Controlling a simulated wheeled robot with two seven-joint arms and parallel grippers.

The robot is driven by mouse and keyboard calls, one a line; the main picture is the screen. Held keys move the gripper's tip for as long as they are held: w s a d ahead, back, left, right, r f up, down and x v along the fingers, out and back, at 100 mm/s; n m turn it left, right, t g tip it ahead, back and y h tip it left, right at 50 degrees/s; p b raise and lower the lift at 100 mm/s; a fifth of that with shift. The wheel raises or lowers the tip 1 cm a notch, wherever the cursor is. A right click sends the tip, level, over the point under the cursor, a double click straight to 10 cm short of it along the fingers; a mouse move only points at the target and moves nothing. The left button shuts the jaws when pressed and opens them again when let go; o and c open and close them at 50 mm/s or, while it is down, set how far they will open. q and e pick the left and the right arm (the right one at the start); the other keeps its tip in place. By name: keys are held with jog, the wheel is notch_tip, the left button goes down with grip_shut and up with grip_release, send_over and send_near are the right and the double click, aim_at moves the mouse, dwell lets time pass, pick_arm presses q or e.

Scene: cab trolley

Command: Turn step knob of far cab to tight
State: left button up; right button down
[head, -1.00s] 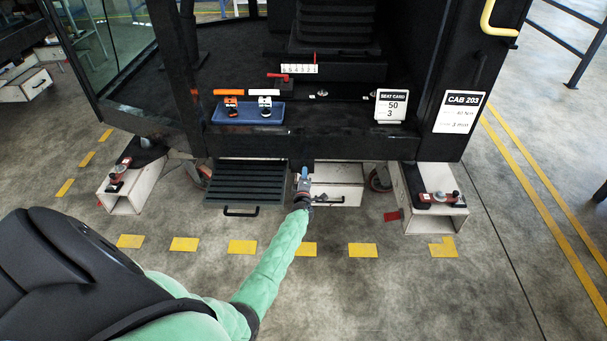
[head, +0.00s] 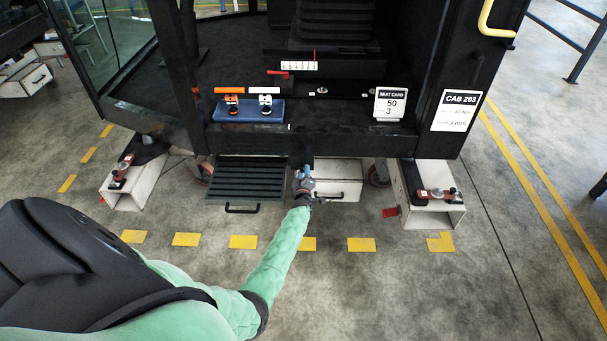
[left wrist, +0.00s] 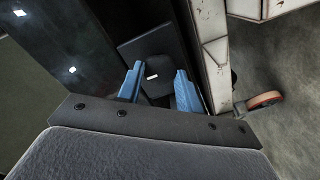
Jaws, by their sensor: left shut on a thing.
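The cab (head: 310,138) labelled CAB 203 stands in front of me in the head view. Its dark slatted step (head: 250,180) hangs below the front edge. My left gripper (head: 304,172) is beside the step's right end, under the cab edge. In the left wrist view, the blue fingers of my left gripper (left wrist: 158,80) are on either side of a black knob (left wrist: 155,87) with a short white mark, and are shut on it. The knob is hidden by the gripper in the head view. My right gripper does not show.
White blocks stand under the cab at left (head: 124,190) and right (head: 436,214). A white drawer-like box (head: 340,172) is just right of my left gripper. A blue tray (head: 248,112) sits on the cab floor. The floor in front is clear, with yellow dashes.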

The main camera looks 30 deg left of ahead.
pick_arm(q)
jog(key=shift+d, duration=0.1)
jog(key=o, duration=1)
jog(key=shift+f, duration=0.1)
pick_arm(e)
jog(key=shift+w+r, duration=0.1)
pick_arm(q)
jog(key=shift+v, duration=3.9)
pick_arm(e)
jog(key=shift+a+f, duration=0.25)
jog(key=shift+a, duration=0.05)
